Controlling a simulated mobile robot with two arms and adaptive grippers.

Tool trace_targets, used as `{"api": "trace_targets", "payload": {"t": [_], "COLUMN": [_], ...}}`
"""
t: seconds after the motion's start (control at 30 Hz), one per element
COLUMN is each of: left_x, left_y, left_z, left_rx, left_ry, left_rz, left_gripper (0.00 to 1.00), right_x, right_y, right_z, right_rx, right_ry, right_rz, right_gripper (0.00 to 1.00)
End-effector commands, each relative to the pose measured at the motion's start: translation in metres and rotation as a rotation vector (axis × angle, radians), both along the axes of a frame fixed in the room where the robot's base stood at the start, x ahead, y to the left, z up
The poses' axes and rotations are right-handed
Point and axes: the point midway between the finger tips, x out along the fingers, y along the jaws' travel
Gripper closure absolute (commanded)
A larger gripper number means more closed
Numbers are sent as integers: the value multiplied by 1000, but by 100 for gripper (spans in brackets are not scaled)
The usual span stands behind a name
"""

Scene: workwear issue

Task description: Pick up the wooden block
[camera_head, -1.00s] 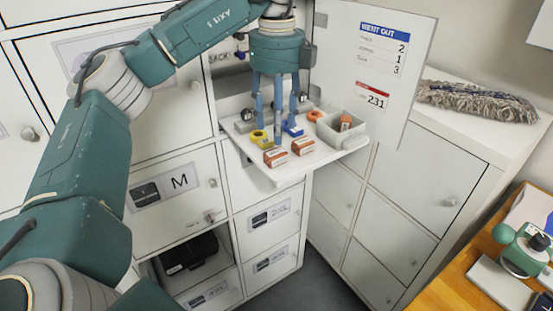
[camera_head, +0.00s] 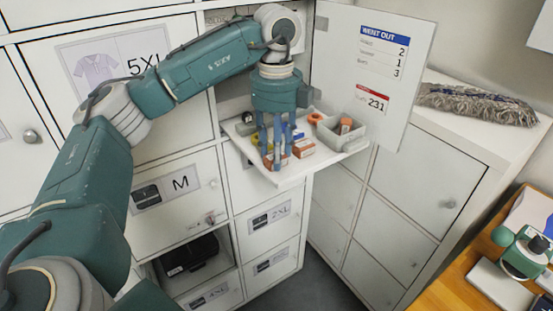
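My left gripper (camera_head: 277,155) hangs point-down over the front of the white pull-out shelf (camera_head: 284,181). Its blue fingers are spread around a small orange-brown box-like block (camera_head: 268,163), which they partly hide. I cannot tell whether the fingers touch it. A second orange-brown block with a pale top (camera_head: 303,149) lies just right of the fingers. Neither shows clear wood grain, so I cannot tell which thing is the wooden block. My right gripper is not in view.
A grey bin (camera_head: 341,134) holding an orange-brown item stands on the shelf's right. An orange ring (camera_head: 315,118) lies behind it. The open locker door (camera_head: 372,75) stands close on the right. A mop head (camera_head: 475,102) lies on the right cabinet.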

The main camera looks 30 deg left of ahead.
Motion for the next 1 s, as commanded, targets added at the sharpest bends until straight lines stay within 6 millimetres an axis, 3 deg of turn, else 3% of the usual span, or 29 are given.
{"api": "trace_targets", "payload": {"t": [0.1, 0.47, 0.63, 0.77, 1.0], "left_x": [0, 0, 1, 1, 1], "left_y": [0, 0, 0, -1, 0], "left_z": [0, 2, 13, 36, 104], "left_rx": [0, 0, 0, -1, 2], "left_ry": [1, 0, -2, -5, -8], "left_rz": [0, 0, 1, 0, 2], "left_gripper": [86, 86, 86, 87, 87], "right_x": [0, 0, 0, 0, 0], "right_y": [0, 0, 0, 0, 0], "right_z": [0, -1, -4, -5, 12], "right_rx": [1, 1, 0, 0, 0], "right_ry": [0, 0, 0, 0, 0], "right_rz": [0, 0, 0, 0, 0], "right_gripper": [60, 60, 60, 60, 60]}}
